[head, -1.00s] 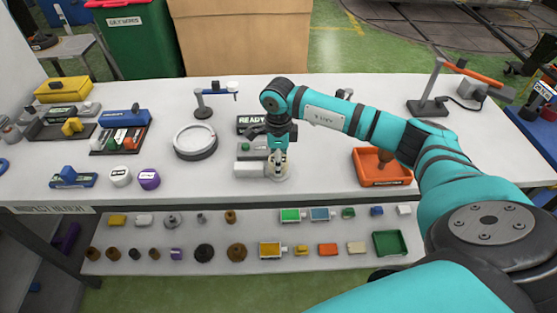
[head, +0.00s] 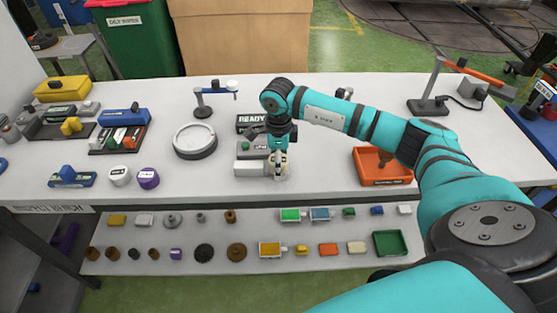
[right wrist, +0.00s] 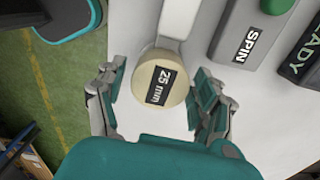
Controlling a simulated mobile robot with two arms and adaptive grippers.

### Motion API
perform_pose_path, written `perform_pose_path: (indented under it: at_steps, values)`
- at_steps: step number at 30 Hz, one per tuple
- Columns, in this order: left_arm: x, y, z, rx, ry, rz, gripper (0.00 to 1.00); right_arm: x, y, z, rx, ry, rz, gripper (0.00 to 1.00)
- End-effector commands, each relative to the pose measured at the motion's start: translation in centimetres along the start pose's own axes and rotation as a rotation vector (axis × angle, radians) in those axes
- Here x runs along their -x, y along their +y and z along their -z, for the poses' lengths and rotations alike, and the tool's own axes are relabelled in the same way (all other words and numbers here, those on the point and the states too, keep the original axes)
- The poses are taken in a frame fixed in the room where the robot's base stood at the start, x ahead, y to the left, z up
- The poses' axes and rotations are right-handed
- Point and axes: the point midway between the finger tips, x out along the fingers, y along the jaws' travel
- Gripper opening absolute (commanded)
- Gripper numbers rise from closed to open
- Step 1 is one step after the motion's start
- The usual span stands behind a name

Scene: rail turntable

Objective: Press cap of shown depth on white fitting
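A cream round piece labelled "25 mm" (right wrist: 162,82) sits between the fingers of my right gripper (right wrist: 160,98) in the right wrist view. The fingers are spread either side of it, with a gap showing at the left. A white bar (right wrist: 176,18) runs away from behind the round piece. In the head view my right gripper (head: 279,165) points down over the right end of the white fitting (head: 248,168) and hides part of it. A white cap (head: 120,177) and a purple cap (head: 148,179), both labelled, stand on the table at left. My left gripper is out of view.
A box with a green button (head: 246,146), labelled "SPIN" in the wrist view, and a "READY" sign (head: 250,123) stand just behind the fitting. A round grey dish (head: 195,141) is to the left, an orange tray (head: 385,180) to the right. The table front between is clear.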

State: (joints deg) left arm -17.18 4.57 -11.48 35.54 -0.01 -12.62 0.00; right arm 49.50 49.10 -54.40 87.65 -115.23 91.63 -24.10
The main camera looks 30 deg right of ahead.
Motion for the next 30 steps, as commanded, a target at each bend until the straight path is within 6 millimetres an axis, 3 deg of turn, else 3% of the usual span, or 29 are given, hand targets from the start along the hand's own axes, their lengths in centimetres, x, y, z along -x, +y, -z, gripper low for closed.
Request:
perform_pose_path:
  at_steps: [9,13,24,30]
  values:
    - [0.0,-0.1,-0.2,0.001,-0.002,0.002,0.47,0.1,0.0,0.0,0.0,-0.001,0.001,0.78]
    - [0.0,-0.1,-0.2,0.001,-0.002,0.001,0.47,1.2,-0.1,-0.1,0.0,-0.002,0.002,0.78]
    - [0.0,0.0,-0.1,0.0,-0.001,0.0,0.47,8.6,-0.1,-0.1,0.0,-0.004,0.004,0.78]
    - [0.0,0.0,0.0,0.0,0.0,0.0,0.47,11.3,-0.1,-0.1,0.0,-0.002,0.002,0.78]
